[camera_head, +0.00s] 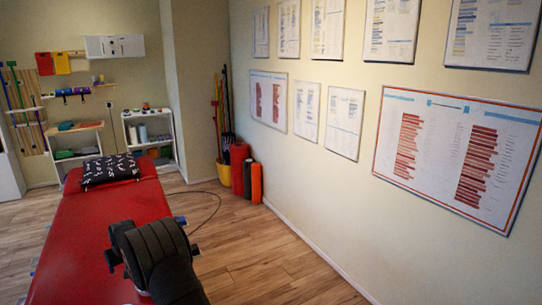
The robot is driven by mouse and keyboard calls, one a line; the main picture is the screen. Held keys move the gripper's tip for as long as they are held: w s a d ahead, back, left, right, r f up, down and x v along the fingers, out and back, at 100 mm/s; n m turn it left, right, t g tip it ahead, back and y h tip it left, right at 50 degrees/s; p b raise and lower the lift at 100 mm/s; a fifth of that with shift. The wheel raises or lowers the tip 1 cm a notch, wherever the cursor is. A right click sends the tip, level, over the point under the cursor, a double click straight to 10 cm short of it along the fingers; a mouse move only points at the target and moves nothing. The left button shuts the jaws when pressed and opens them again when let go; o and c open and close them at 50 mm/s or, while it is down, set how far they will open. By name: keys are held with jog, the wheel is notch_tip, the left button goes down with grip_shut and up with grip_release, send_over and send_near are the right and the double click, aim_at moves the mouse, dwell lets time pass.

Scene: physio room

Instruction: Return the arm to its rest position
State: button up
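My arm (158,262) shows as a bulky black shape at the bottom, left of centre. It rises over the near right part of a long red treatment table (75,235). I cannot make out any gripper fingers; my gripper is not in view or is hidden behind the arm. No held object shows.
A black patterned pillow (110,170) lies on the table's far end. White shelves (150,137) stand behind it. Red and black rolls (240,170) and a yellow bucket (223,178) stand by the right wall. A dark cable (215,205) lies on the wooden floor (265,250), otherwise clear at right.

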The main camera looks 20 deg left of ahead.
jog(key=s+a+f+m, duration=0.1)
jog(key=a+f, duration=0.4)
jog(key=a, duration=0.3)
jog(key=shift+f+t, duration=0.3)
jog(key=shift+f, duration=0.1)
